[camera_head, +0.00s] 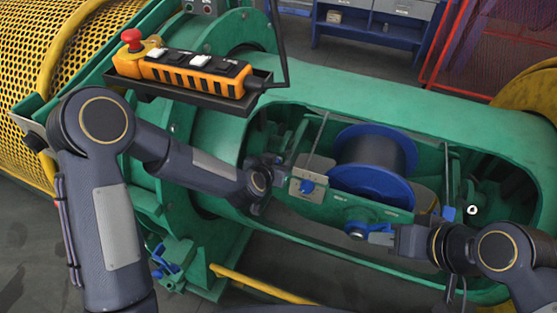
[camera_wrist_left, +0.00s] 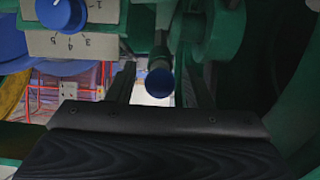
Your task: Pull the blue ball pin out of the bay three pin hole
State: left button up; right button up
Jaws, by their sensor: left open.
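The blue ball pin (camera_wrist_left: 160,83) shows in the left wrist view, with its round blue end facing me and its grey shank running back from it. My left gripper (camera_wrist_left: 158,90) is open, with one finger on each side of the blue ball; I cannot tell whether either finger touches it. In the head view my left gripper (camera_head: 278,166) is at the left end of the cradle opening, and the ball is hidden there. My right gripper (camera_head: 388,236) is at the front rail beside a blue lever (camera_head: 376,229); its grip is unclear.
A plate with a blue dial knob (camera_head: 307,186) and numbers stands right of my left gripper. A blue-flanged spool (camera_head: 372,165) sits in the green cradle (camera_head: 350,95). An orange control box (camera_head: 190,72) on a tray hangs above my left arm. Another blue knob (camera_head: 448,213) is at right.

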dwell(0.6)
pick_arm(q)
jog(key=shift+c, duration=0.4)
grip_shut()
jog(key=shift+p+v, duration=0.4)
jog(key=shift+v, duration=2.6)
jog(key=shift+r, duration=0.1)
jog(key=shift+v, duration=1.45)
